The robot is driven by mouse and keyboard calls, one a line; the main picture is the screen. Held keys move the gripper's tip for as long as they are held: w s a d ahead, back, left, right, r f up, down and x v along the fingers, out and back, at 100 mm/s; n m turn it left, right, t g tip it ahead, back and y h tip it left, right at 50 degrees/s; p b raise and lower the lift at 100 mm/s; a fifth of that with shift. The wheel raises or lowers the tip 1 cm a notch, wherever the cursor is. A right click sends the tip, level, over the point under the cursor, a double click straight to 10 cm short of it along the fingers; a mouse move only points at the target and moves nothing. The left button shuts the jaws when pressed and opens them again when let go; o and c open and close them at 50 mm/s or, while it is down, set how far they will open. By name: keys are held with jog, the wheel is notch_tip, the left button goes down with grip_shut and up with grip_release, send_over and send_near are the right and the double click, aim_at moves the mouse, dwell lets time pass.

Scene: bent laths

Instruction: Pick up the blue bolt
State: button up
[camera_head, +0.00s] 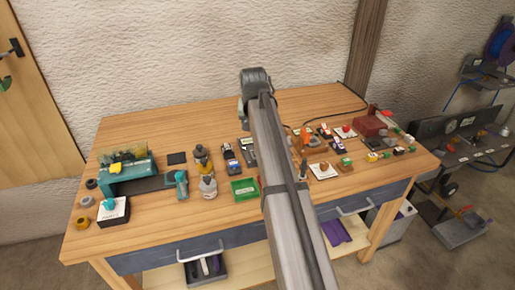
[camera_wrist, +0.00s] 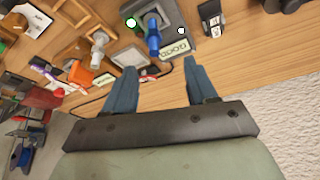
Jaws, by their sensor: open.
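The blue bolt (camera_wrist: 152,36) shows in the wrist view, above and between my fingertips in the picture. It stands on or against a dark grey block (camera_wrist: 176,14) with a small printed label (camera_wrist: 174,50) beside it. My gripper (camera_wrist: 162,68) is open, its two blue fingers apart with nothing between them. The bolt appears beyond the fingertips, not between them. In the head view I cannot make out the bolt; my arm covers the middle of the table.
In the wrist view a grey bolt (camera_wrist: 98,44) and an orange object (camera_wrist: 78,74) are left of the blue bolt, and a black device (camera_wrist: 210,18) is right. In the head view the wooden table (camera_head: 140,128) carries many small items on both sides; its back strip is mostly bare.

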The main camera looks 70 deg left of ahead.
jog(key=shift+w+d+x, duration=0.1)
jog(key=shift+w+x, duration=0.05)
jog(key=shift+x, duration=1.85)
jog(key=shift+w+d+x, duration=0.15)
jog(key=shift+x, duration=1.85)
grip_shut()
